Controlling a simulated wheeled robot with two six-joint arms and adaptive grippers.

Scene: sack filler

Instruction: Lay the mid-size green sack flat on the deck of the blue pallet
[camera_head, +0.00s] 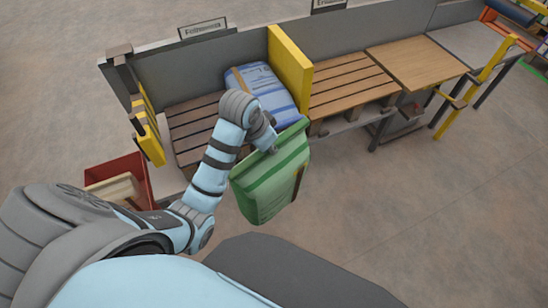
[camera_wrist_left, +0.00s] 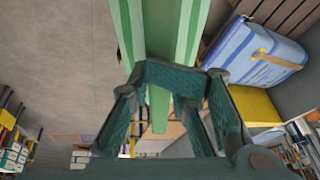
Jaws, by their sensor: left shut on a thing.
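I cannot make out a pallet that is clearly blue. My right gripper is not in view.
A blue sack (camera_head: 262,86) lies on the left slatted deck (camera_head: 192,122), beside a yellow divider (camera_head: 290,68). The right slatted deck (camera_head: 345,75) is empty. A red bin (camera_head: 122,175) with a box stands at left. Open floor lies at right.

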